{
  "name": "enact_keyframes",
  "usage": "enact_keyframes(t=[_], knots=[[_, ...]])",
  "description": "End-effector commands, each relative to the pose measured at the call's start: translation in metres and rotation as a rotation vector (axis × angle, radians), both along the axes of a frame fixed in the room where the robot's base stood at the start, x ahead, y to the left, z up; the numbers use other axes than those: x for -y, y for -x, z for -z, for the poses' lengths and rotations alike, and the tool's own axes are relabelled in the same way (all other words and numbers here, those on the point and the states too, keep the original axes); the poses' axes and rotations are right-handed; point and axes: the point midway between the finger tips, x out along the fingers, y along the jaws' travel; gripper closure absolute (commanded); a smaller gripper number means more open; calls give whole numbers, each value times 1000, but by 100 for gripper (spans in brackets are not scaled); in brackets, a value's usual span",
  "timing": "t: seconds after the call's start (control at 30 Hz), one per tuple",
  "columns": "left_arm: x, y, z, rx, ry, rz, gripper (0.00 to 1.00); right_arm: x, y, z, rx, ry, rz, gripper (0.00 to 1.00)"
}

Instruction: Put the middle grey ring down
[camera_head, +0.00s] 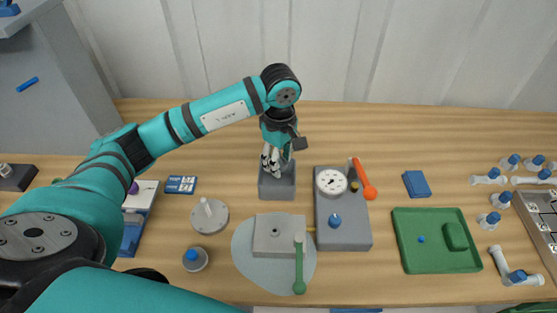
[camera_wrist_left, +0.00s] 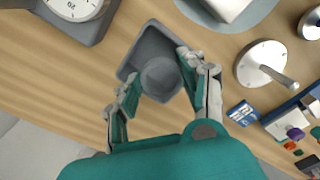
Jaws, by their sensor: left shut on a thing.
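A grey round piece (camera_wrist_left: 160,78), which I take to be the middle grey ring, sits between the fingers of my left gripper (camera_wrist_left: 157,74) in the left wrist view. No hole shows in it. It is over or inside a square grey open holder (camera_wrist_left: 131,60); I cannot tell whether it touches the holder's floor. In the head view my left gripper (camera_head: 271,170) points down at the same grey holder (camera_head: 277,189), and its fingers and wrist hide the ring. My right gripper is not in view.
Right of the holder stands a grey block with a dial (camera_head: 331,181) and an orange-handled tool (camera_head: 365,180). In front lies a grey plate (camera_head: 279,235) on a pale round mat. A white disc with a post (camera_head: 209,215) stands left. A green tray (camera_head: 437,240) is at right.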

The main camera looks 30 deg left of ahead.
Motion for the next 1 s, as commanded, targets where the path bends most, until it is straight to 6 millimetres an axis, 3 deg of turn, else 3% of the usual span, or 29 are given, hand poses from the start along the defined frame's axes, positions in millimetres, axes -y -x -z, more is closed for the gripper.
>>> enact_keyframes(t=[0.13, 0.37, 1.0], knots=[[-9, -11, 0, -1, 1, -4, 71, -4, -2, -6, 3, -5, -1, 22], [-8, -9, 32, -3, 1, 0, 71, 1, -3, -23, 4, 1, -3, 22], [-8, -9, 47, 0, 0, 0, 71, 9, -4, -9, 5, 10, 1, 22]])
